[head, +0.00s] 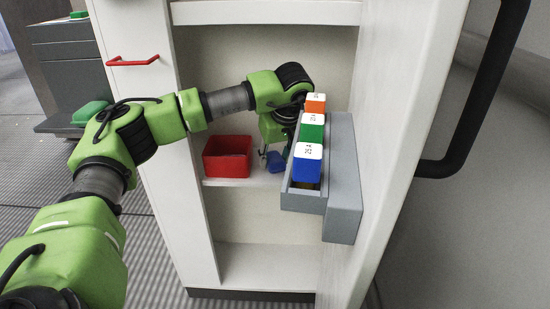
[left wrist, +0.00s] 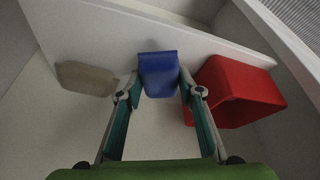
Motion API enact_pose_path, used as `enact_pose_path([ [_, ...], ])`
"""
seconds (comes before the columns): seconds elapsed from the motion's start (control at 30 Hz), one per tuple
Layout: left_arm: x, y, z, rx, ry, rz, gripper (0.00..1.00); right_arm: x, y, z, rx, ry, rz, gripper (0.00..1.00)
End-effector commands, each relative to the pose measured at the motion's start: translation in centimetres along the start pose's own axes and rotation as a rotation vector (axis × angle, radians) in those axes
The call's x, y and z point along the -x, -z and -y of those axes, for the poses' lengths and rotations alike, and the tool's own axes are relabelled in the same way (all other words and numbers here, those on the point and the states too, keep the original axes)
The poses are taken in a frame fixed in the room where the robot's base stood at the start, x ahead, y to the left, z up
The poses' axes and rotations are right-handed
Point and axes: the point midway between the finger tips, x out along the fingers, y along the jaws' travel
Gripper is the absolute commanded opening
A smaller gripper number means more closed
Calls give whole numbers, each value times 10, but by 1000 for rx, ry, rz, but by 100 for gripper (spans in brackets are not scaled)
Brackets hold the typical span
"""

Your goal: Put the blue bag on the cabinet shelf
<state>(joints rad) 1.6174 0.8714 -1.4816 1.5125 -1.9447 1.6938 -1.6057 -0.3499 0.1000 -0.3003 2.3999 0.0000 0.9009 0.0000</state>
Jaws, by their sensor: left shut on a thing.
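The blue bag (head: 276,162) is small and sits inside the open cabinet, right of the red bin. My left gripper (head: 268,152) reaches into the cabinet and is partly hidden behind the door rack. In the left wrist view the blue bag (left wrist: 158,75) lies between the two fingertips of my left gripper (left wrist: 160,90), which are shut on it. The bag is at the middle cabinet shelf (head: 244,182); the shelf board also shows in the left wrist view (left wrist: 205,42). I cannot tell whether the bag touches the board. My right gripper is not in view.
A red bin (head: 227,147) stands on the shelf close beside the bag. A beige object (left wrist: 85,78) is on the bag's other side. The lower compartment (head: 265,222) looks empty.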

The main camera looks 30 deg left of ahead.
Motion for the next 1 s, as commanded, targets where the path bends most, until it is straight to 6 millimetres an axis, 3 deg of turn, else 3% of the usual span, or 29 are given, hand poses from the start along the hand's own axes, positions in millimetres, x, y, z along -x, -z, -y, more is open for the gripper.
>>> enact_pose_path([
  [0.9,-11,-4,0,0,0,0,8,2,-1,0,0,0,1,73],
  [0.93,-10,-4,0,1,0,0,42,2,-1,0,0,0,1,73],
  [1.0,-10,-4,0,0,0,0,54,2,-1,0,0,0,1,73],
])
